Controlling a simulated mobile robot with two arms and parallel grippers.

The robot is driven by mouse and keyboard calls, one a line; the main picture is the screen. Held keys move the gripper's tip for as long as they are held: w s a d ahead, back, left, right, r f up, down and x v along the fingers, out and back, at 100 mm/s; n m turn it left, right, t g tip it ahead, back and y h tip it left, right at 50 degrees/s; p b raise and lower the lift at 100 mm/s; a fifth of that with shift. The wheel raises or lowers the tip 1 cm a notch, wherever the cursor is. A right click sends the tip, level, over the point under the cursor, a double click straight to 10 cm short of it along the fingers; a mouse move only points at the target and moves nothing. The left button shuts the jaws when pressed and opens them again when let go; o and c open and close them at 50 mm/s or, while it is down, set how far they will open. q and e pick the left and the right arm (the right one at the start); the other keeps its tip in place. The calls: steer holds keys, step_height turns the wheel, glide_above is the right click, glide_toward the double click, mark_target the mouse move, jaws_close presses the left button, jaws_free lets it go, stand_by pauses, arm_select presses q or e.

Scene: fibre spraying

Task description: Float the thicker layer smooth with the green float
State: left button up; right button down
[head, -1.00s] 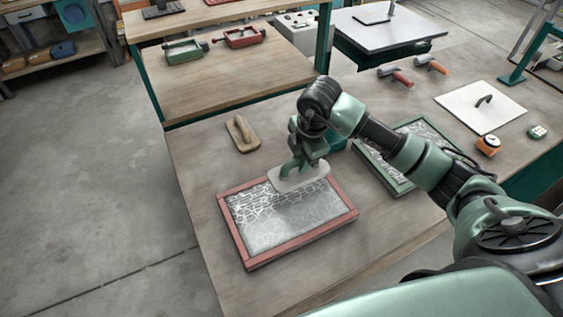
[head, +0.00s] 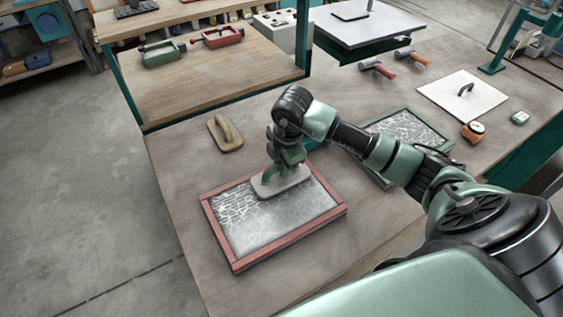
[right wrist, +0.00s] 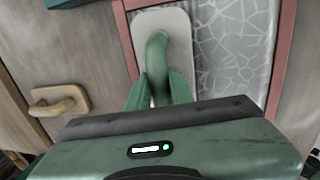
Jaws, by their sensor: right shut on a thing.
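My right gripper (head: 284,168) is shut on the green handle of the float (head: 283,184). The float has a pale grey plate, which lies over the far part of the red-framed panel (head: 222,236). The handle sits between the fingers in the right wrist view (right wrist: 157,62). The panel's layer (head: 262,225) is pale, with a white web pattern at the left and near edge and a smoother grey patch in the middle. The plate looks at or very near the layer; exact contact is unclear. The plate hides the layer beneath it. My left gripper is out of view.
A wooden float (head: 226,134) lies behind the red frame. A green-framed panel (head: 405,130) lies to the right, partly behind my arm. A white board (head: 463,95), an orange device (head: 473,131) and two rollers (head: 377,69) lie farther back. The bench's left edge is near.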

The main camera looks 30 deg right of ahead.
steer(key=shift+f+b, duration=0.3)
steer(key=shift+f, duration=0.45)
steer(key=shift+f, duration=0.2)
steer(key=shift+a, duration=0.1)
